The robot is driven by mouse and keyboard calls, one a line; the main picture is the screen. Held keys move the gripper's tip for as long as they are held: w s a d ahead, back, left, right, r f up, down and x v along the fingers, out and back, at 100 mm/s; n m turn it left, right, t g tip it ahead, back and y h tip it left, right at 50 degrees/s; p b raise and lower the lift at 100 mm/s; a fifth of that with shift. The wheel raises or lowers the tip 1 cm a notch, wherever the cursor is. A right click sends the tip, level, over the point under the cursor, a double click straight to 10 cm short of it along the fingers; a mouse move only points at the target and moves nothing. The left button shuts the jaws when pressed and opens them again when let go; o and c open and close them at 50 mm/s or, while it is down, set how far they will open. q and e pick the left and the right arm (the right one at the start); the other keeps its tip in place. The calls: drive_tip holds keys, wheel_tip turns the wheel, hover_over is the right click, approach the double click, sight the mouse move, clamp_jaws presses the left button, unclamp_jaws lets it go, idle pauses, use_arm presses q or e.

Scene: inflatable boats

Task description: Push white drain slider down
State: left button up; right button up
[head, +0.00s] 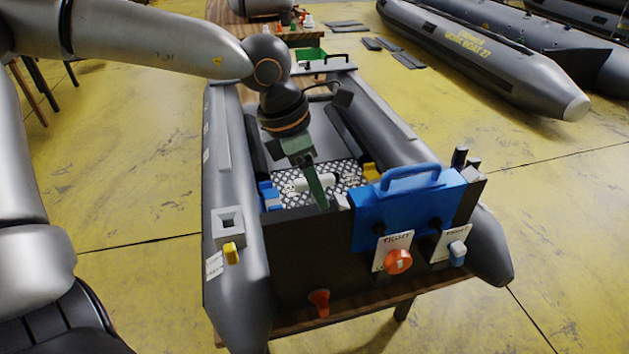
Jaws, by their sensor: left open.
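A grey inflatable boat (222,150) lies on a wooden table, its dark transom (310,245) facing me. My left gripper (324,204) reaches down from above, its green fingers pointing down at the transom's top edge. It is open, with nothing visible between the fingers. A small white block (342,201) sits at the transom's top edge, just right of the fingertips. It may be the drain slider, but I cannot tell for sure, nor whether the fingers touch it. A white bar-like part (328,181) shows behind the fingers, partly hidden. My right gripper is out of view.
A blue case with a handle (400,209) sits over the transom's right half. Below it are an orange knob (398,262) and a blue switch (457,252). An orange plug (320,302) is low on the transom. A yellow clip (231,253) is on the left tube.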

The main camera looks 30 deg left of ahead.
use_arm(q)
drive_tip(key=shift+r+p, duration=2)
drive_tip(key=shift+r, duration=1.55)
